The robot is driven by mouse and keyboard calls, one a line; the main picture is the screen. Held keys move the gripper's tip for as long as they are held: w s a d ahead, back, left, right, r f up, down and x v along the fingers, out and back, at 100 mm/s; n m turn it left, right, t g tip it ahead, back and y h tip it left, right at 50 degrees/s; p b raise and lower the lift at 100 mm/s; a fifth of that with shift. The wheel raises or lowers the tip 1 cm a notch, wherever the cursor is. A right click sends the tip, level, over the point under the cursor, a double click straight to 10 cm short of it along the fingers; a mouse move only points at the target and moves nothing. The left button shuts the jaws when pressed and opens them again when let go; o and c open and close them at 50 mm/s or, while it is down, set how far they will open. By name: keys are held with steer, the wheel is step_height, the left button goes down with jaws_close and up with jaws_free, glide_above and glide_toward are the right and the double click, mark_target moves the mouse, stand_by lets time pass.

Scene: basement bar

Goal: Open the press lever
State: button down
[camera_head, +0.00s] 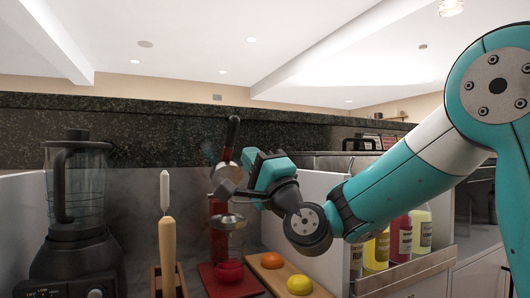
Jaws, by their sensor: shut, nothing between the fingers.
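The press is a red and silver citrus press with a red column (218,207) on a flat red base (222,286), left of centre. Its lever (232,133) has a black handle and stands nearly upright above the silver upper cup (226,172). A silver funnel (230,221) sits lower down, with a gap below the upper cup. My gripper (238,189) comes in from the right, shut and empty, close beside the upper cup. I cannot tell whether it touches the press, as the fingers are small and partly overlap it.
A blender (76,205) stands at the left, with upright utensils (167,240) beside it. A wooden board (268,280) with an orange and a yellow fruit (299,285) lies right of the press. Bottles (400,238) stand in a rack at right. A dark stone ledge (110,115) runs behind.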

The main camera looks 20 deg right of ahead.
mark_target(235, 135)
steer(key=p+x, duration=0.3)
steer(key=x, duration=0.2)
steer(key=shift+r, duration=0.15)
steer(key=shift+w+p, duration=0.3)
steer(key=shift+p, duration=0.15)
steer(key=shift+r, duration=0.1)
